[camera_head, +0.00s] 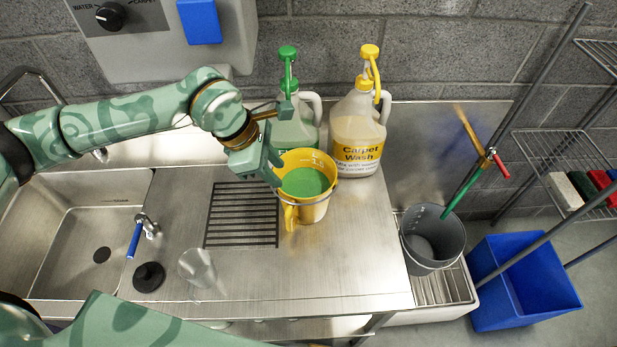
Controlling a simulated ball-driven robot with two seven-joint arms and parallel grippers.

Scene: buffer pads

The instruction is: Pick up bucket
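My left gripper (272,162) is at the bucket's upper left rim. It overlaps the rim in the picture; whether its fingers hold the rim or handle I cannot tell. A grey bucket (433,240) stands lower, at the right, in a floor-side basin. My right gripper is not in view; part of my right arm shows at the bottom left.
A green-topped jug (297,128) and a yellow-topped Carpet Wash jug (357,135) stand behind the bucket. A clear cup (198,268) and black stopper (149,277) are at the front left, by the sink (75,240). A blue bin (524,284) stands right. The front-right counter is clear.

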